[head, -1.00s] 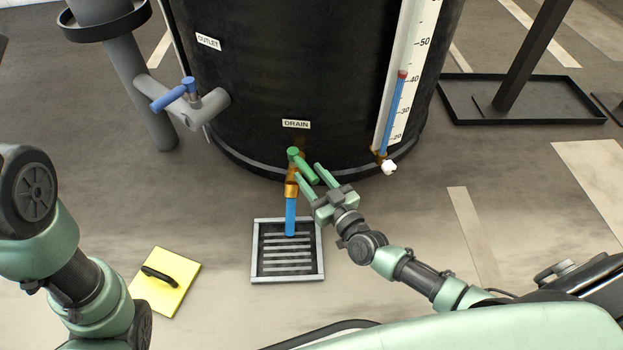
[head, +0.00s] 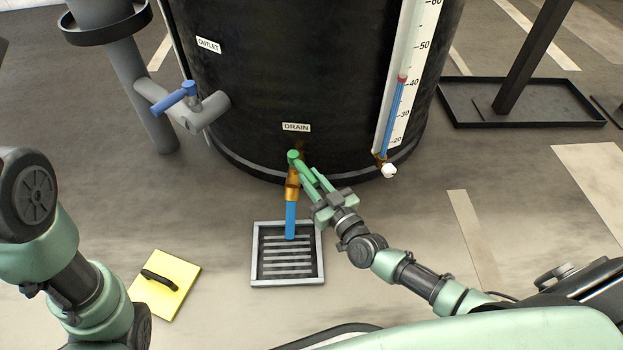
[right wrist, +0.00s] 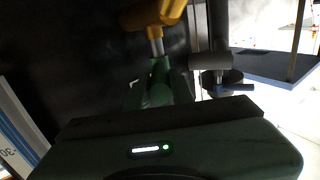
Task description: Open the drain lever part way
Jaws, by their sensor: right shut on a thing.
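The green drain lever (head: 302,166) sits on top of the brass drain valve (head: 292,184), below the DRAIN label (head: 296,127) on the black tank (head: 300,60). The lever points down and to the right from its pivot. My right gripper (head: 315,178) is shut on the lever's outer part. In the right wrist view the green lever (right wrist: 160,85) runs from the brass valve (right wrist: 152,14) toward the gripper, in dim light. A blue hose (head: 291,220) hangs from the valve over the floor drain. My left gripper is out of view; only my left arm shows.
The grated floor drain (head: 255,262) lies below the valve. A yellow pad with a black handle (head: 180,292) lies on the floor at left. The blue outlet lever (head: 172,98) is on the grey pipe. The level gauge (head: 400,95) is right of the drain, its red mark near 40.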

